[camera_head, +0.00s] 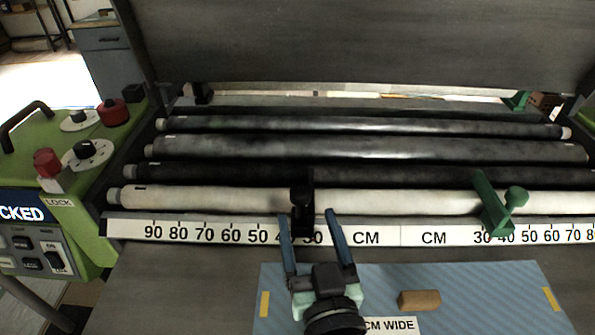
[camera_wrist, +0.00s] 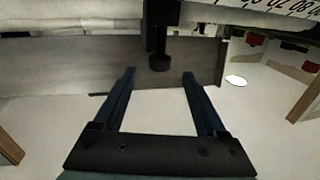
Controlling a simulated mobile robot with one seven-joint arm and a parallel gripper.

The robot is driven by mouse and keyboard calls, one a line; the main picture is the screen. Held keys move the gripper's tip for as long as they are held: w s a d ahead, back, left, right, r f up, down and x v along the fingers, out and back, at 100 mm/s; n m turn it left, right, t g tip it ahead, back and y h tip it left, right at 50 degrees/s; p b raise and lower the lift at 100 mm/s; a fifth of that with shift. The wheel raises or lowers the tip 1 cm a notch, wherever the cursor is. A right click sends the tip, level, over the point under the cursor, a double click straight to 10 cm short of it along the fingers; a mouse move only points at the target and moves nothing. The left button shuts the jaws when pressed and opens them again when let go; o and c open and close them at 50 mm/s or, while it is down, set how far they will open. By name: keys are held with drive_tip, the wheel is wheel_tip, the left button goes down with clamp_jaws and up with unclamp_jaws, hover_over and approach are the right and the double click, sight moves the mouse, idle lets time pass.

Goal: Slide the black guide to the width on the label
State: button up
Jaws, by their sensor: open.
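The black guide (camera_head: 302,208) stands on the left scale strip (camera_head: 190,231), between the partly hidden 40 and the 30. My gripper (camera_head: 307,214) is open, its two blue fingers on either side of the guide's lower part in the head view. In the wrist view, the guide's round black knob (camera_wrist: 160,62) shows between and just beyond the fingertips (camera_wrist: 158,73); I see no contact. The label (camera_head: 392,325) on the blue wallpaper reads "CM WIDE"; its number is hidden behind my gripper.
A green guide (camera_head: 497,207) stands on the right scale near 30 to 40. Blue striped wallpaper (camera_head: 480,290) with a tan block (camera_head: 418,300) lies in front. Long rollers (camera_head: 390,148) run behind the scale. A green control panel (camera_head: 60,200) showing "CKED" stands at left.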

sight(298, 186)
drive_tip(key=w, duration=0.3)
drive_tip(key=w+a, duration=0.1)
drive_tip(key=w, duration=0.2)
drive_tip(key=w+a+p, duration=0.1)
drive_tip(key=w, duration=0.3)
drive_tip(key=shift+c, duration=0.3)
clamp_jaws()
idle(1.0)
